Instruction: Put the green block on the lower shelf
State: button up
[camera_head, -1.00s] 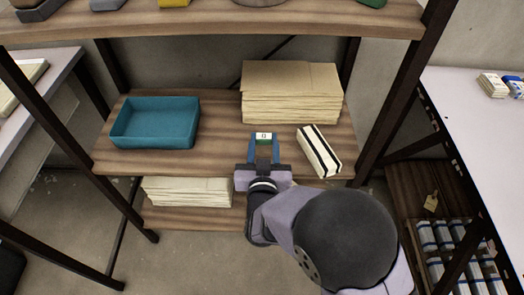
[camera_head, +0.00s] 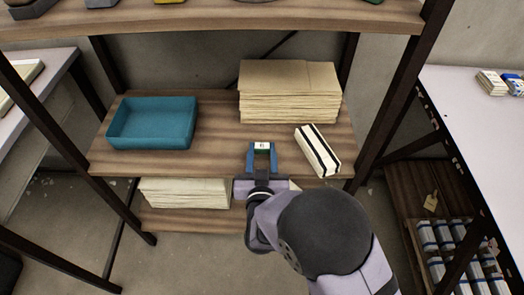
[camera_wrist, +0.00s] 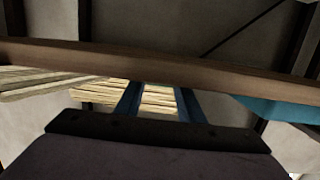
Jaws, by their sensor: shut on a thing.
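My gripper (camera_head: 262,152) has blue fingers and is in front of the shelf unit in the head view. Its tips overlap the middle board (camera_head: 215,158) near the front edge; their height above it is hard to judge. A lower board (camera_head: 185,218) lies below the middle one, nearer the floor. In the wrist view the gripper's blue fingers (camera_wrist: 160,103) show, but I cannot make out the block there.
On the middle board, a teal tray (camera_head: 152,123) is left, a brown paper stack (camera_head: 289,95) is behind, and a striped pouch (camera_head: 318,151) is close on the right. Another paper stack (camera_head: 185,192) lies on the bottom board. Dark posts (camera_head: 398,95) frame the unit.

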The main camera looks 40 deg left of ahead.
jog(key=o, duration=1)
jog(key=shift+r, duration=0.25)
jog(key=p+v, duration=0.1)
jog(key=v, duration=1.1)
jog(key=shift+f, duration=0.15)
